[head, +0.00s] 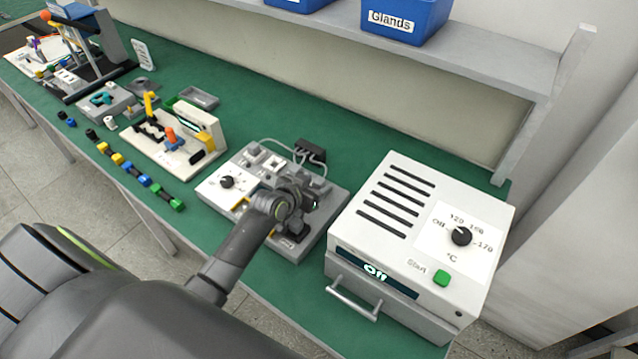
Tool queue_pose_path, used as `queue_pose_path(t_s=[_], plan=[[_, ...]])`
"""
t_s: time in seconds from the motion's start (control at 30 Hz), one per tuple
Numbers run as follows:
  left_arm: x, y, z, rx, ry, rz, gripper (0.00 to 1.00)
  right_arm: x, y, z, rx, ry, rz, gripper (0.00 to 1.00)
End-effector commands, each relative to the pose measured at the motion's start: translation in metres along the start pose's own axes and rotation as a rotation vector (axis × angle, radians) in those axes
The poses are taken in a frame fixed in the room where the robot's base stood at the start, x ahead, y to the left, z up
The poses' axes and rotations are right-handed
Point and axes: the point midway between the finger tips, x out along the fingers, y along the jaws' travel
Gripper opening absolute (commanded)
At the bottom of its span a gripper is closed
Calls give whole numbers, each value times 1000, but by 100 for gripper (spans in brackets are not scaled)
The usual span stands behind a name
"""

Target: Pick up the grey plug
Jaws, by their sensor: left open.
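My left arm reaches in from the lower left. My left gripper (308,204) is low over the right part of a grey test station (325,222) and is open. I see it partly from behind, and it hides part of the station. I cannot clearly make out the grey plug; it may be hidden by the gripper. A dark block (311,150) with grey cables sits at the station's back edge, and I cannot tell whether the plug belongs to it. The station also has a black knob (227,182) on a white plate. My right gripper is not in view.
A white oven (405,225) with a front handle stands close to the station's right. A white fixture board (180,160) is on the left. Several coloured connectors (143,180) lie along the front edge. A shelf with blue bins (405,18) hangs behind; green mat between is clear.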

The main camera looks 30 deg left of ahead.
Motion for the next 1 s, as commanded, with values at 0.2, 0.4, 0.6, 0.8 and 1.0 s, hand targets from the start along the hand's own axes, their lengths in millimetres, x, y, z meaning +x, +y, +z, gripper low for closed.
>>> queue_pose_path(t_s=[0.2,0.4,0.6,0.8,1.0], plan=[[0,0,0,0,1,0,53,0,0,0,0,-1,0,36],[0,0,0,0,1,0,27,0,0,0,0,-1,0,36],[0,0,0,0,1,0,5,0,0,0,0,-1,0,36],[0,0,-1,1,1,0,4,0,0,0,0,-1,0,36],[-9,0,-18,3,6,0,4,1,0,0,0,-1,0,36]])
